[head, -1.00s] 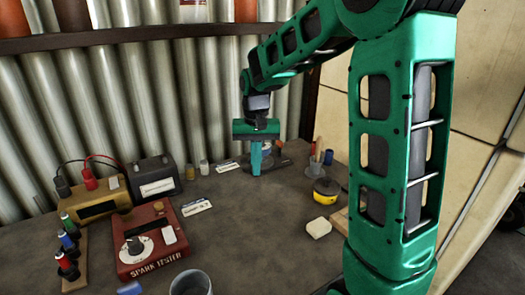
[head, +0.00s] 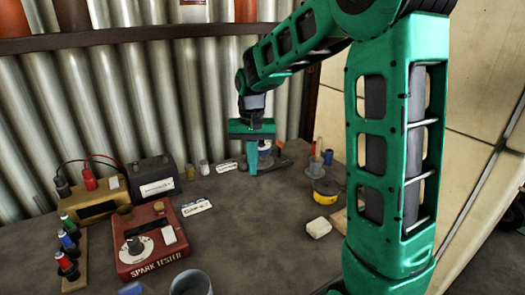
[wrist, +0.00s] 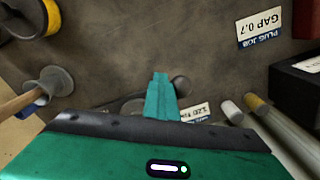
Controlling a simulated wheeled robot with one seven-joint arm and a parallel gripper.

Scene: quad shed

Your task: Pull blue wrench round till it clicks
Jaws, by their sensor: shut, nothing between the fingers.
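My gripper (head: 252,172) is shut and empty, pointing down at the back of the bench. In the wrist view its closed green fingertips (wrist: 161,77) overlap a dark bar (wrist: 125,103) with a rounded dark end (wrist: 182,86) beyond them. A small blue and white piece (head: 265,147) shows just right of the fingers in the head view, beside a dark base (head: 281,162). The blue wrench cannot be picked out surely; the fingers and palm hide part of this spot. I cannot tell whether the fingers touch the bar.
A yellow and black round thing (head: 325,190) and a pale block (head: 318,228) lie to the right. Small bottles (head: 204,167) and cards (head: 196,207) lie left of the gripper. A red spark tester (head: 150,242) stands front left. The middle bench is clear.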

